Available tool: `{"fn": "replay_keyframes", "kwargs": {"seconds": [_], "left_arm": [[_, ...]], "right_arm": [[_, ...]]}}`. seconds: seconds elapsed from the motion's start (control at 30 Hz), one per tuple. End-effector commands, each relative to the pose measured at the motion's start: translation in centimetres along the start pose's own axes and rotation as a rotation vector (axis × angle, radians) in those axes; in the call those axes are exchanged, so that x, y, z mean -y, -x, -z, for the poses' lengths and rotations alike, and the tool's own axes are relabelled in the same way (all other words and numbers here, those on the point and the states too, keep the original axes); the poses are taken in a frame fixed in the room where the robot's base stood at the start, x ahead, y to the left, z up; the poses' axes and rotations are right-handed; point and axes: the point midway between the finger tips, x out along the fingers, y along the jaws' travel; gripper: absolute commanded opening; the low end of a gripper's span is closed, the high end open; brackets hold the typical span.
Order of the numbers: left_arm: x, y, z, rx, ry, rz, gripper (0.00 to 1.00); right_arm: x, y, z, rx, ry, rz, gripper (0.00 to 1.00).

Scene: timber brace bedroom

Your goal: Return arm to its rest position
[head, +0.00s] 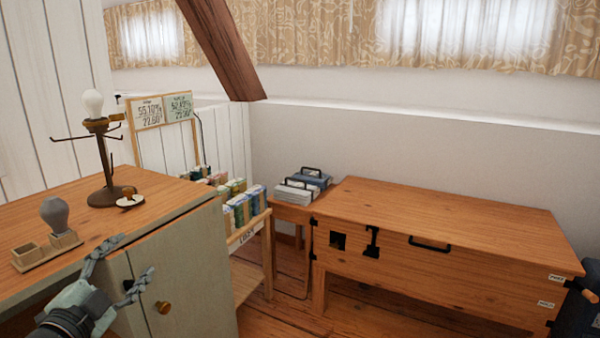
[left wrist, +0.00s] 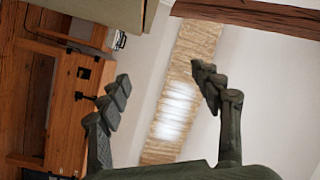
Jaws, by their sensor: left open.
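My left gripper (head: 118,278) is at the lower left of the head view, in front of the green cabinet (head: 180,262) and near its top edge. Its fingers are spread apart with nothing between them. In the left wrist view the open fingers (left wrist: 163,95) show against the wall and curtain, tilted in the picture. My right gripper is in neither view.
The wooden cabinet top (head: 165,205) holds a lamp-like stand with hooks (head: 107,160), a grey bulb (head: 55,213) in a wooden holder and a small round item (head: 130,200). A shelf of cartons (head: 240,205) and a long wooden chest (head: 440,245) stand beyond.

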Motion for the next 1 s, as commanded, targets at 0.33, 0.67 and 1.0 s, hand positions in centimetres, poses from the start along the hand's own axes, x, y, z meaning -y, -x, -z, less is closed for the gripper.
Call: {"fn": "replay_keyframes", "kwargs": {"seconds": [0.33,0.67,1.0], "left_arm": [[-20.0,11.5,-12.9,0.721,0.453,-0.275,0.65],[-33.3,25.0,-12.5,1.166,0.682,-0.553,0.65],[-35.0,27.3,-11.9,1.233,0.709,-0.603,0.65]], "right_arm": [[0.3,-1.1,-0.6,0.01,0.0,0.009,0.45],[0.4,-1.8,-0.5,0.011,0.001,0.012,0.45],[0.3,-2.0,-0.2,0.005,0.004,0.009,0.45]]}}
